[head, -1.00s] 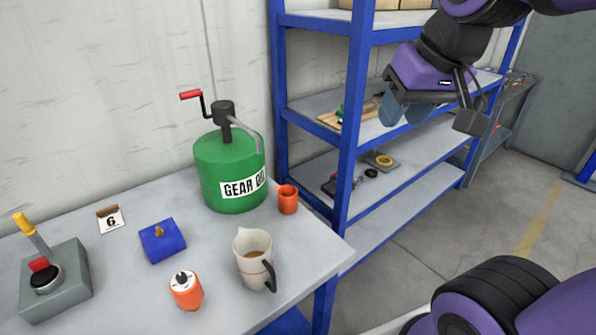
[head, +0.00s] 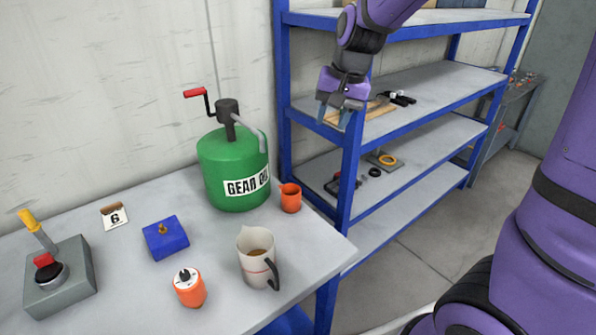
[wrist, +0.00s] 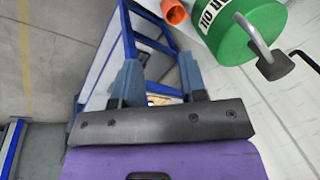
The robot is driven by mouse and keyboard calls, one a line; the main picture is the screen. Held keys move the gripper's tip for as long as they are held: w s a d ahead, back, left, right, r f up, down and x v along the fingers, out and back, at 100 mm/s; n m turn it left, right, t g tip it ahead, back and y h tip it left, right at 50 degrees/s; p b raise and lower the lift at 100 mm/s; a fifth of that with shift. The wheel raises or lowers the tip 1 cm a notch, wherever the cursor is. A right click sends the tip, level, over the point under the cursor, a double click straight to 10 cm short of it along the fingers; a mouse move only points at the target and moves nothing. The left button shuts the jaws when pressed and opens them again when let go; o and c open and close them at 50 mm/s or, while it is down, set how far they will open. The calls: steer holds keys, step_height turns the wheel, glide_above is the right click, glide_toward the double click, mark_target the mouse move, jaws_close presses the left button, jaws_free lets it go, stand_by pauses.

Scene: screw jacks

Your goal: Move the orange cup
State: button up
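The small orange cup (head: 290,198) stands upright on the grey table, just right of the green gear oil drum (head: 233,172). In the wrist view the cup (wrist: 175,12) shows at the top edge, partly cut off, beside the drum (wrist: 245,25). My gripper (head: 335,117) is in front of the blue shelf, above and to the right of the cup, pointing down. Its two blue fingers stand apart with nothing between them in the wrist view (wrist: 160,78). The gripper is well clear of the cup.
An orange canister (head: 189,287), a blue block (head: 165,238), a number 6 card (head: 115,216) and a lever box (head: 58,275) are further left. The blue shelf's post (head: 350,165) stands close right of the table.

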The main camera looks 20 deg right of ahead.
steer(key=w+a+f+m+g, duration=0.1)
steer(key=w+a+f+m, duration=0.1)
steer(key=w+f, duration=0.6)
steer(key=m+g+h, duration=0.1)
steer(key=m+h, duration=0.1)
glide_above(298, 209)
steer(key=f, duration=1.3)
steer(key=shift+w+d, duration=0.15)
steer(key=shift+w, duration=0.1)
steer(key=shift+w+f, duration=0.25)
steer(key=shift+f, duration=0.5)
step_height(298, 209, down, 11)
steer(key=shift+r, duration=0.1)
jaws_close()
steer(key=shift+o, duration=0.2)
jaws_free()
